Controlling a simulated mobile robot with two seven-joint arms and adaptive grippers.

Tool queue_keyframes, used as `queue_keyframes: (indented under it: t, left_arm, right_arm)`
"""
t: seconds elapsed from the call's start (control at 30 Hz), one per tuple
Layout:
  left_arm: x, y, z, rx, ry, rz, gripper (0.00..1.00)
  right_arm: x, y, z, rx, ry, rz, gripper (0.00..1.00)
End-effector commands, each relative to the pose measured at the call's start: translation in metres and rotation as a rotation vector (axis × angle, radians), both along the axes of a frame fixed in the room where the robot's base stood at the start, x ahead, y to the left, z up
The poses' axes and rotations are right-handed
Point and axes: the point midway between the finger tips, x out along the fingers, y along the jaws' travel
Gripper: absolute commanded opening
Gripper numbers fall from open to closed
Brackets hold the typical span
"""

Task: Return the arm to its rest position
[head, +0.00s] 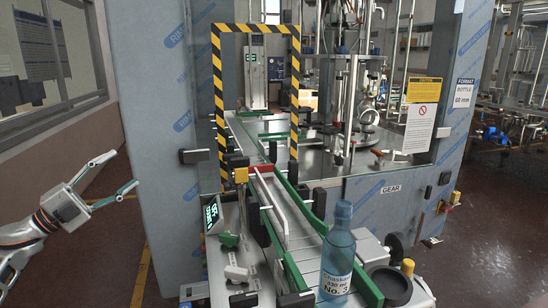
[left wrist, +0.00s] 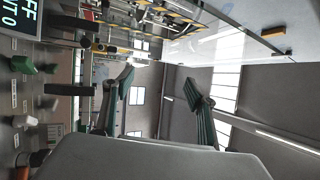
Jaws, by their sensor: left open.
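My left gripper (head: 116,176) is at the left of the head view, beside the machine and clear of it. Its two fingers are spread apart with nothing between them. In the left wrist view its fingers (left wrist: 161,105) also stand open and empty, and that picture is turned on its side. My right gripper does not show in either view.
A blue-green labelled bottle (head: 338,254) stands upright on the conveyor (head: 297,228) at the front. A striped yellow-black frame (head: 256,28) spans the conveyor. A blue-grey machine panel (head: 160,130) rises right of my gripper. The floor (head: 100,225) around the gripper looks clear.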

Motion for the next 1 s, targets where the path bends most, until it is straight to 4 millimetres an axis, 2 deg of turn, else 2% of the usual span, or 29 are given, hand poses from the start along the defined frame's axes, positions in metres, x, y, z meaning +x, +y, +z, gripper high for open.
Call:
queue_keyframes:
  t: [0.1,0.27,0.4,0.5,0.7,0.77,0.8,1.0]
  left_arm:
    - [0.027,0.042,0.015,-0.121,0.013,0.174,0.57]
    - [0.056,0.107,0.017,-0.282,0.083,0.402,0.57]
    - [0.073,0.160,0.000,-0.409,0.184,0.583,0.57]
    - [0.079,0.190,-0.018,-0.477,0.264,0.688,0.57]
    - [0.081,0.231,-0.061,-0.574,0.425,0.848,0.57]
    - [0.080,0.240,-0.075,-0.595,0.476,0.891,0.57]
    - [0.079,0.229,-0.094,-0.592,0.504,0.885,0.57]
    - [0.066,0.173,-0.172,-0.568,0.605,0.833,0.57]
  right_arm:
    - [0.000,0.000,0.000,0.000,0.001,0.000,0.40]
    - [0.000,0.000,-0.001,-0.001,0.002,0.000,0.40]
    - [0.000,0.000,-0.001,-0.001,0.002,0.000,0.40]
    - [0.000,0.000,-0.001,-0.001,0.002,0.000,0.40]
    - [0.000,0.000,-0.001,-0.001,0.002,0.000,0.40]
    - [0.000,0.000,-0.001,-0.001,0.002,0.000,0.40]
    - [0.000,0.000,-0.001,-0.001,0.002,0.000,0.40]
    - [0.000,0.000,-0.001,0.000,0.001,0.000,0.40]
